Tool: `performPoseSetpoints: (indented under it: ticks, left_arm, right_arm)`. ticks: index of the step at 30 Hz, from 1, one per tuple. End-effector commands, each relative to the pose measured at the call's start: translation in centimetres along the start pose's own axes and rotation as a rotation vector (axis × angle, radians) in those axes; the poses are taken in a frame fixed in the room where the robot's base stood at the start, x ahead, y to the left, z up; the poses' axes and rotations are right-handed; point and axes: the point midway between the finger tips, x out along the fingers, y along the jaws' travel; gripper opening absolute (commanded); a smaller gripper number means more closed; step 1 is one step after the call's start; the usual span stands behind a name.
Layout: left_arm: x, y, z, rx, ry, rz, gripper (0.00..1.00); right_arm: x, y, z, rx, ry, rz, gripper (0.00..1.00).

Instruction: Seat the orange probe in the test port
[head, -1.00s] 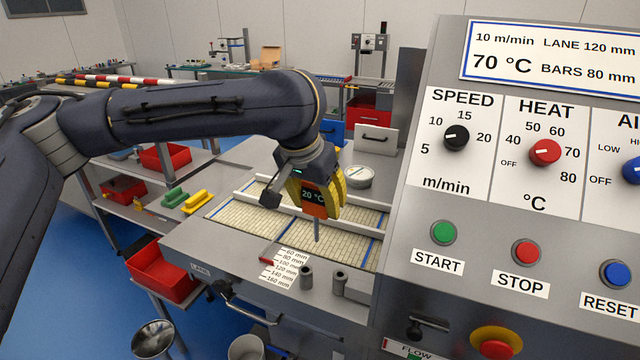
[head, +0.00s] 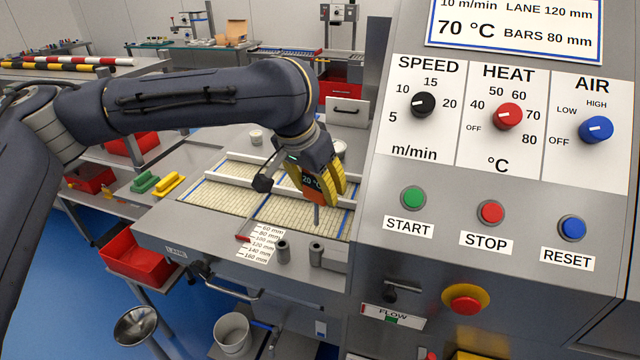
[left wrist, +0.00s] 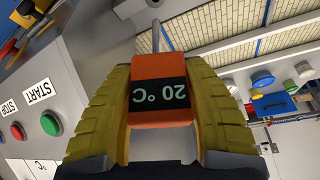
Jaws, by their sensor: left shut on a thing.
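The orange probe (head: 313,184) has a dark display reading 20 °C and a thin grey shaft that points down. My left gripper (head: 318,182), with yellow fingers, is shut on its body. In the left wrist view the probe (left wrist: 163,115) sits between both fingers of the gripper (left wrist: 162,95), its shaft leading away. Two short grey upright sockets stand on the front ledge, a left one (head: 283,251) and a right one (head: 316,254). Which is the test port I cannot tell. The shaft's tip appears just above or behind the right socket, apart from it. My right gripper is out of view.
The slatted conveyor (head: 235,199) lies behind the sockets, with a millimetre scale (head: 263,240) left of them. The control panel (head: 440,240) fills the right side. A red bin (head: 140,262) and a grey bucket (head: 232,335) are lower left.

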Motion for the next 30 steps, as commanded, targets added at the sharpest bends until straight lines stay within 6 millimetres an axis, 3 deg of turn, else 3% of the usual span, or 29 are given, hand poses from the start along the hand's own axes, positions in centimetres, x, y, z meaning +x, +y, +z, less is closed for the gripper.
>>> performPoseSetpoints:
  ticks: [18, 30]
  left_arm:
    - [4.1, 0.0, 1.7, -0.001, -0.001, -0.001, 0.17]
    - [5.0, 0.0, 2.1, -0.001, 0.000, 0.000, 0.17]
  right_arm:
    - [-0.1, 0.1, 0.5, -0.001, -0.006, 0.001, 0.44]
    - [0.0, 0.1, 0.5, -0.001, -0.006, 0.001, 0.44]
